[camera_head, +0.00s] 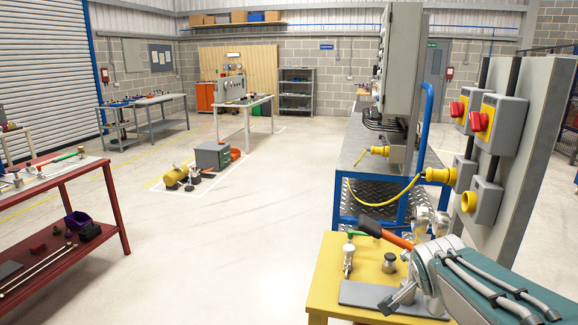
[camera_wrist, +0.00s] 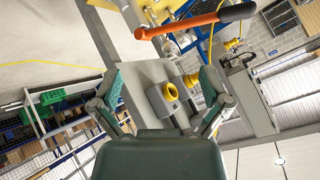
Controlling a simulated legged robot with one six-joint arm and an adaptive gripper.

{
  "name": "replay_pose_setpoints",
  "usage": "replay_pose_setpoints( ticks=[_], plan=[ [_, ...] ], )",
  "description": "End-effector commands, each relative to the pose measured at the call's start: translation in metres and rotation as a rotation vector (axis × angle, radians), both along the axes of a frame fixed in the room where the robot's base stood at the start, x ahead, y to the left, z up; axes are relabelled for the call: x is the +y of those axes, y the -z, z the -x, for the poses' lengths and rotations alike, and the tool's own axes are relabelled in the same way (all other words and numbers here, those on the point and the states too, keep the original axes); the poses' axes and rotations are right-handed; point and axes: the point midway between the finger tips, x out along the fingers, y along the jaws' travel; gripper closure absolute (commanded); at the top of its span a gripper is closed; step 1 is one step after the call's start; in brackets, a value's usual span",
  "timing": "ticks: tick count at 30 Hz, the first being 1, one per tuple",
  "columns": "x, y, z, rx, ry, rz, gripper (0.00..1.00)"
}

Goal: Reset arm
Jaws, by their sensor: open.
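My gripper (camera_wrist: 160,78) is open and empty in the wrist view, its two fingers apart on either side of the dark wrist housing. Between and beyond the fingers is a grey panel (camera_wrist: 145,75) with yellow sockets (camera_wrist: 168,91). In the head view my teal arm (camera_head: 500,280) lies folded low at the right, over the yellow table (camera_head: 318,290). Its finger opening cannot be made out there. The grey panel (camera_head: 540,120) stands just behind the arm, with red knobs (camera_head: 480,121) and a yellow socket (camera_head: 468,202).
An orange-handled hammer (camera_head: 385,235), a green-handled valve (camera_head: 348,258) and a metal weight (camera_head: 389,263) are on the yellow table. A blue-framed bench (camera_head: 345,208) holds a yellow cable (camera_head: 400,196). A red bench (camera_head: 112,205) stands left.

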Motion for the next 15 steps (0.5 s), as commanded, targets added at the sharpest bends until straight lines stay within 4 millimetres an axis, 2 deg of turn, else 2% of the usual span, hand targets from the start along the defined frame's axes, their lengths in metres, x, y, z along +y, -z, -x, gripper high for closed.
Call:
replay_pose_setpoints(
  ticks=[1, 9, 12, 15],
  plan=[
    [0.011, -0.003, 0.02, 0.038, -0.056, 0.037, 0.04],
    [0.063, 0.01, 0.123, 0.266, -0.437, 0.209, 0.04],
    [0.08, 0.019, 0.159, 0.329, -0.601, 0.259, 0.04],
    [0.093, 0.028, 0.186, 0.369, -0.738, 0.295, 0.04]
  ],
)
